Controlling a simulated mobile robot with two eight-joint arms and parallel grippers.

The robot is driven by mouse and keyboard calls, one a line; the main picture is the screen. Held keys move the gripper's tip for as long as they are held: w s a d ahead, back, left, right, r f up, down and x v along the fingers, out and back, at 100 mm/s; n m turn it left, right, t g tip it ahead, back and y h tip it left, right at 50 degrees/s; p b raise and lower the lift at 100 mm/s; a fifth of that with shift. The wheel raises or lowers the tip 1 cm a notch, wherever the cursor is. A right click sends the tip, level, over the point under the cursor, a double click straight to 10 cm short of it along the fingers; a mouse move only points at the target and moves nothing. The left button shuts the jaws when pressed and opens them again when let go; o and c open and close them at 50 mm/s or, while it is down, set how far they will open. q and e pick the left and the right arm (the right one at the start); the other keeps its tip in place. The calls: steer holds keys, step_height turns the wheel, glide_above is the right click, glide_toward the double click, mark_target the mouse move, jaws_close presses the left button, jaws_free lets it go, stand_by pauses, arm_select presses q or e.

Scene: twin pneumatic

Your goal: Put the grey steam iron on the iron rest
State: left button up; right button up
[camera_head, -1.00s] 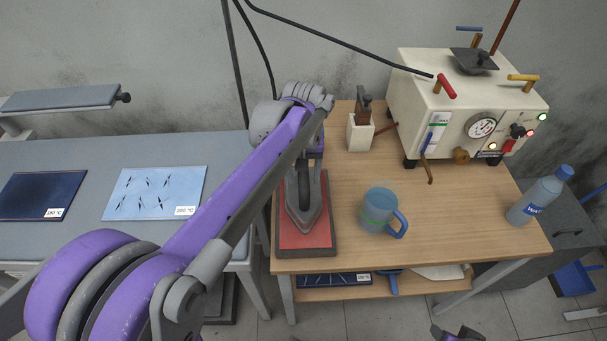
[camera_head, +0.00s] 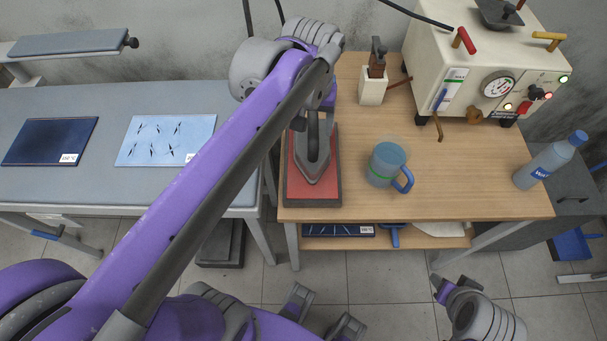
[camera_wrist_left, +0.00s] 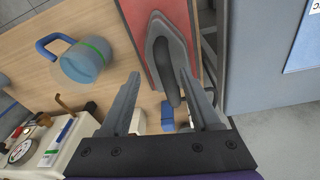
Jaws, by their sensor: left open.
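The grey steam iron (camera_head: 325,172) lies flat on the red pad of the dark-edged iron rest (camera_head: 297,196), its pointed end toward the table's front edge. In the left wrist view, the iron (camera_wrist_left: 157,38) with its dark looped handle shows on the red rest (camera_wrist_left: 138,22). My left gripper (camera_wrist_left: 160,82) is open, its two grey fingers spread with the handle end showing between them, nearer one finger. No grip on the handle shows. In the head view my left gripper (camera_head: 323,108) is mostly hidden behind its own arm at the iron's rear.
A blue mug (camera_head: 384,166) stands right of the rest. Behind are a cream block with a brown top (camera_head: 373,88) and a cream machine (camera_head: 440,62) with levers. A bottle (camera_head: 550,162) stands at the right. A grey table (camera_head: 105,185) is at left.

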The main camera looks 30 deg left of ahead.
arm_select(q)
steer(key=s+d+f+m+t, duration=0.1)
steer(key=s+f, duration=0.3)
steer(key=s+d+f+m+t, duration=0.1)
steer(key=s+f, duration=0.3)
steer(key=s+d+f+m+t, duration=0.1)
steer(key=s+d+f+m, duration=0.1)
steer(key=s+f, duration=0.2)
steer(key=shift+f+t, duration=0.3)
steer(key=shift+f, duration=0.3)
